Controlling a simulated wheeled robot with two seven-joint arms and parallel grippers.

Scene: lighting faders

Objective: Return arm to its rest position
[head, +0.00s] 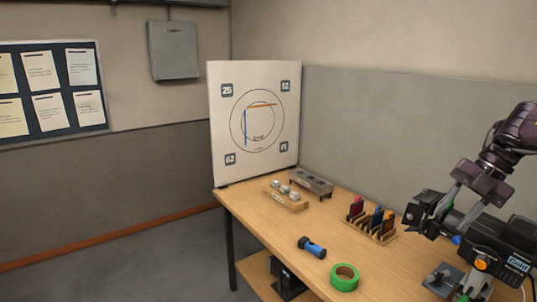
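My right arm comes in from the right edge, dark purple, with a grey wrist. My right gripper (456,214) points down at the black projector (510,264) on the table's right side. Its two fingers look spread, with a gap between them. The fingertips overlap the projector in this view, so I cannot tell whether they touch it. I see nothing held between them. My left arm and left gripper are not in view.
The wooden table (257,212) carries a white target board (221,120), a wooden block with knobs (290,204), a grey rack (311,184), a slotted holder (384,238), a blue flashlight (312,247) and green tape (344,278). Open floor lies to the left.

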